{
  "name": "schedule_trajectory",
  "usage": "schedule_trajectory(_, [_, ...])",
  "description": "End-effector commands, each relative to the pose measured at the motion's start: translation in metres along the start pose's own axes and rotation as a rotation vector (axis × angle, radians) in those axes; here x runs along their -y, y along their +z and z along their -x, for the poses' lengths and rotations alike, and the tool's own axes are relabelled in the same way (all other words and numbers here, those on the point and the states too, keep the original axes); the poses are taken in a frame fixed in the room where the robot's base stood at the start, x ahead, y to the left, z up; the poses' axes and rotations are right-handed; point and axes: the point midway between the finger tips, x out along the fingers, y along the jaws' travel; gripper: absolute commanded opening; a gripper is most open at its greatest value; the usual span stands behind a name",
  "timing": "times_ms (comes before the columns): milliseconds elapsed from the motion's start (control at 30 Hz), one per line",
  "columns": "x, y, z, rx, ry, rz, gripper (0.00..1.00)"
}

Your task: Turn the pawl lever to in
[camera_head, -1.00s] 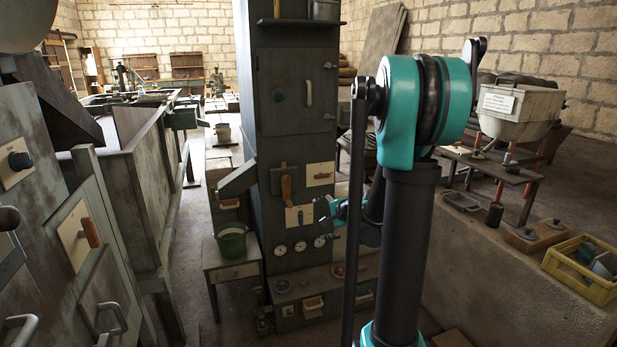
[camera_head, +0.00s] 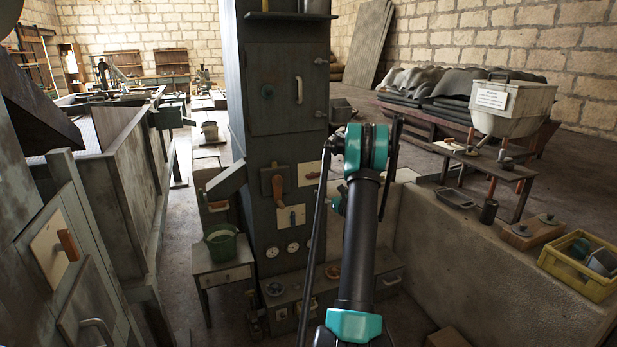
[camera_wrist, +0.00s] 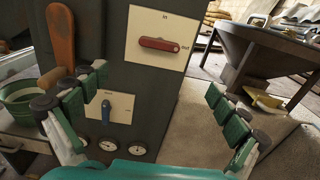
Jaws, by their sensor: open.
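The pawl lever (camera_wrist: 158,45) is a red handle on a cream plate (camera_wrist: 140,20) on the dark column, ahead in the wrist view. The plate reads "in" at its top and "out" at its right. The lever lies about level, with its right end toward "out". In the head view the plate (camera_head: 309,168) shows on the column, partly covered by my arm. My gripper (camera_wrist: 155,82) is open and empty. Its fingers stand wide apart below the lever, not touching it. In the head view my arm mostly hides the gripper.
An orange-brown handle (camera_wrist: 60,35) stands left of the plate. A blue lever (camera_wrist: 106,110) on its own plate and several gauges (camera_wrist: 108,145) sit below. A green bucket (camera_head: 221,242) stands on a small table at left. A low wall (camera_head: 480,255) lies to the right.

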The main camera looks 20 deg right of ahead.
Motion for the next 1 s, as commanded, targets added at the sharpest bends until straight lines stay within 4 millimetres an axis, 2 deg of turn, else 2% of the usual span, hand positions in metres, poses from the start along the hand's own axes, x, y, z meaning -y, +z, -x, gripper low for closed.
schedule_trajectory(167, [-0.001, 0.0, -0.019, 0.0, 0.002, -0.001, 0.98])
schedule_trajectory(800, [-0.002, 0.0, -0.141, 0.0, 0.003, 0.002, 0.98])
schedule_trajectory(1000, [-0.001, 0.0, -0.165, -0.001, 0.002, 0.002, 0.98])
